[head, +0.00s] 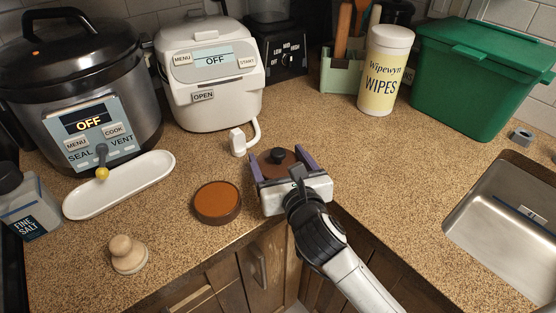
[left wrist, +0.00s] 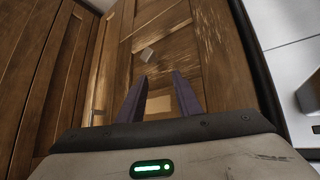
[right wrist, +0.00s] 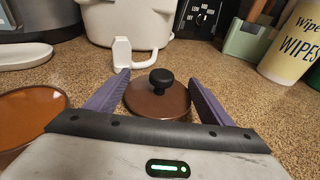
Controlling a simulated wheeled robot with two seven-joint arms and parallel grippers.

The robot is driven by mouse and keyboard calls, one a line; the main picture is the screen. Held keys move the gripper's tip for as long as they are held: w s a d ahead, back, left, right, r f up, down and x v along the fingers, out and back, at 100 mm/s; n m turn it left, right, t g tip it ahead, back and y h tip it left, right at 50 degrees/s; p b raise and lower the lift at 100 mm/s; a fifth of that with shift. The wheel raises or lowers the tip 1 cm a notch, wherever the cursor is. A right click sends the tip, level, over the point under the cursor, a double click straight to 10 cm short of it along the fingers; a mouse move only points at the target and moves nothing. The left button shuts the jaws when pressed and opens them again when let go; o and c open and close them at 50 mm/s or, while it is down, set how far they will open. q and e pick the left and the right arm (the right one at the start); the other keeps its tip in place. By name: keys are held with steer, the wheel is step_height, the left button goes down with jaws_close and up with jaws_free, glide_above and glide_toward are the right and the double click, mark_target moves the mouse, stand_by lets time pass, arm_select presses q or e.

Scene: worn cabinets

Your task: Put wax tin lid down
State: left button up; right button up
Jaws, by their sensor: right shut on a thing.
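The wax tin lid is a brown disc with a black knob (head: 278,157); it also shows in the right wrist view (right wrist: 150,112). My right gripper (head: 279,162) is shut on the lid, one purple finger on each side of its rim. The lid is level, at or just above the counter; I cannot tell if it touches. The open wax tin (head: 217,203), round and filled with orange wax, stands on the counter left of the lid. My left gripper (left wrist: 159,80) has a gap between its fingers and holds nothing, in front of wooden cabinet doors.
A white cooker (head: 208,110), a wipes canister (head: 383,85) and a green bin (head: 470,85) stand at the back. A wooden stamp-like knob (head: 127,254) is front left. Counter between lid and sink (head: 500,225) is clear.

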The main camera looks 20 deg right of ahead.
steer(key=shift+f, duration=0.75)
steer(key=o, duration=0.9)
steer(key=shift+f, duration=0.1)
steer(key=shift+o, duration=0.7)
steer(key=shift+s+f, duration=0.1)
steer(key=shift+f, duration=0.05)
steer(key=shift+r, duration=0.3)
steer(key=r+v, duration=0.1)
steer(key=v, duration=1.1)
steer(key=shift+b, duration=0.35)
